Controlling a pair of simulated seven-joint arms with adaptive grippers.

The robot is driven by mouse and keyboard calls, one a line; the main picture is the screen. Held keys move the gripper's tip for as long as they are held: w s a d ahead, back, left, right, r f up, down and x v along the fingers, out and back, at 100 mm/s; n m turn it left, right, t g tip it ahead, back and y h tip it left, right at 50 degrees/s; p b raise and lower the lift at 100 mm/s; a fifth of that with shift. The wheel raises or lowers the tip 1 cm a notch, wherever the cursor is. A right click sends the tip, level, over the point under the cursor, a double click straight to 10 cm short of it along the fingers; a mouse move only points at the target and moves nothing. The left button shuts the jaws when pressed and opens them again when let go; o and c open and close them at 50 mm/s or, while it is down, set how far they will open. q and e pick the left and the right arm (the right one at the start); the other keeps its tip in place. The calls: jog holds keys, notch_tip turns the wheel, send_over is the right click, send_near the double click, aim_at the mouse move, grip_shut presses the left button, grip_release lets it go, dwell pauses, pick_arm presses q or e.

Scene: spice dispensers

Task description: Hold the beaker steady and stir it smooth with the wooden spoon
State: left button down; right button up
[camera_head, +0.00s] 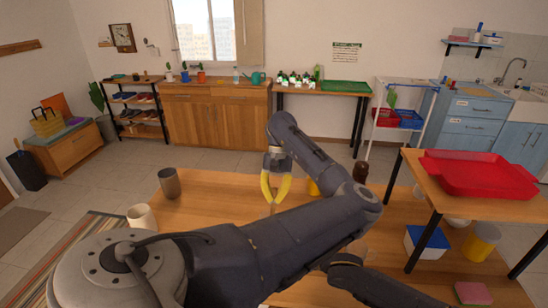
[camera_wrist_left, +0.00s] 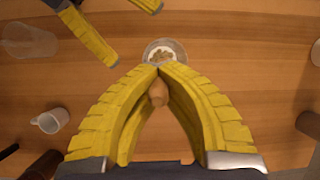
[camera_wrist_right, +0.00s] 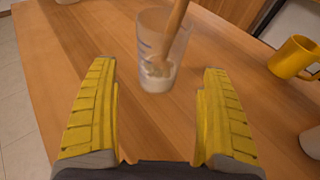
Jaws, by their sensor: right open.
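The clear beaker (camera_wrist_right: 158,62) stands upright on the wooden table in the right wrist view, with pale content at its bottom. It also shows in the left wrist view (camera_wrist_left: 165,47), just beyond the left fingertips. The wooden spoon (camera_wrist_right: 175,25) stands tilted in the beaker. My left gripper (camera_wrist_left: 158,68) is shut on the spoon's handle, whose end (camera_wrist_left: 158,93) shows between its fingers. In the head view, the left gripper (camera_head: 275,188) points down over the table, and my arm hides the beaker. My right gripper (camera_wrist_right: 160,108) is open and empty, with the beaker ahead of its fingertips.
A yellow mug (camera_wrist_right: 294,57) stands right of the beaker in the right wrist view. A clear vessel (camera_wrist_left: 28,40) and a white mug (camera_wrist_left: 50,120) stand at the left in the left wrist view. A brown cup (camera_head: 169,183) is at the table's left in the head view.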

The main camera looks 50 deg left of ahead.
jog(key=shift+x, duration=3.35)
jog(key=c, duration=0.9)
jog(key=shift+c, duration=0.2)
